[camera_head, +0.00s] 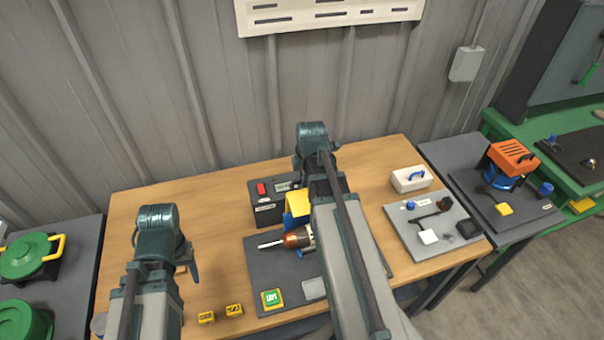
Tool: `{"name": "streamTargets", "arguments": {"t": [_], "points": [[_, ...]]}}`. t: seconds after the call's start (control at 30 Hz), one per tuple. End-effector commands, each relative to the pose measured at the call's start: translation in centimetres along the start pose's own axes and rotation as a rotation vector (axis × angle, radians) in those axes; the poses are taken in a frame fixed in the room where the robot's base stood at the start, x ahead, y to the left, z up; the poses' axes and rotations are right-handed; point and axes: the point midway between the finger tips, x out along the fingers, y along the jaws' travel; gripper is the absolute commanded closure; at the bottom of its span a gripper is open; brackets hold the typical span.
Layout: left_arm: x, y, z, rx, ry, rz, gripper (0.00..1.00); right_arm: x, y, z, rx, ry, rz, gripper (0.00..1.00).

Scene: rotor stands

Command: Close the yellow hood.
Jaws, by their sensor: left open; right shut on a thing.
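The yellow hood (298,203) is near the middle of the wooden table, partly covered by my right arm. It stands tilted up, with blue parts (289,220) just below it. My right gripper (299,178) is at the hood's upper edge and shut on it; its fingertips are mostly hidden by my wrist. My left gripper (188,264) is open and empty above the left part of the table, well apart from the hood.
A rotor with a metal shaft and orange-brown body (296,239) lies on a dark board (262,268), with a green button (271,298) in front. A black box with a red switch (264,211) stands behind. A grey board (440,246) with small parts is right.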

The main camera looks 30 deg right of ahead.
Motion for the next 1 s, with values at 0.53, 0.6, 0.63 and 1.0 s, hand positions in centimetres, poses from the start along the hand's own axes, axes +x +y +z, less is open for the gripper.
{"name": "streamTargets", "arguments": {"t": [0.53, 0.6, 0.63, 1.0], "points": [[0.0, 0.0, 0.0, 0.000, 0.000, 0.000, 0.40, -0.4, -1.5, 0.1, 0.000, -0.002, -0.001, 1.00], [0.0, 0.0, 0.0, 0.000, 0.000, 0.000, 0.40, -0.5, -2.1, 0.1, 0.000, -0.002, -0.001, 1.00], [0.1, 0.0, 0.0, 0.000, 0.000, 0.000, 0.40, -0.6, -2.4, 0.0, 0.000, -0.002, -0.001, 1.00], [0.1, 0.0, 0.0, 0.000, 0.000, 0.000, 0.40, -0.7, -2.8, 0.1, 0.000, -0.002, 0.000, 1.00]]}}
